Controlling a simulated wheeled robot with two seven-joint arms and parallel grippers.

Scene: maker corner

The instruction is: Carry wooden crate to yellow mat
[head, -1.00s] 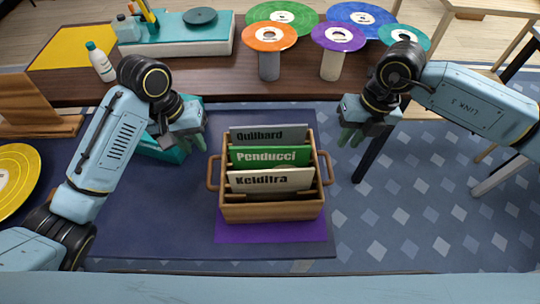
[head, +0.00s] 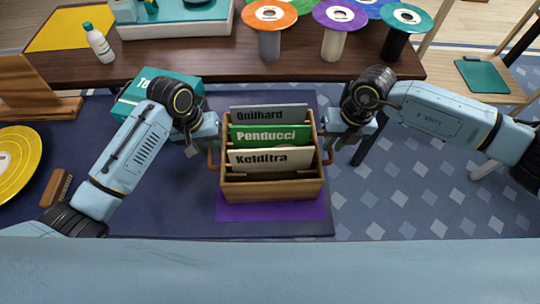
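The yellow mat (head: 68,29) lies at the far left of the brown table. My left gripper (head: 207,146) is at the crate's left handle, and my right gripper (head: 332,146) is at its right handle. Both point down. The fingers are mostly hidden behind the gripper bodies and handles, so I cannot tell whether they are shut.
The brown table (head: 250,65) stands behind the crate. A white bottle (head: 99,43) and a turntable (head: 175,22) are near the yellow mat. Coloured discs on stands line its right half. A teal box (head: 145,92) lies left of the crate, with a yellow disc (head: 15,165) at far left.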

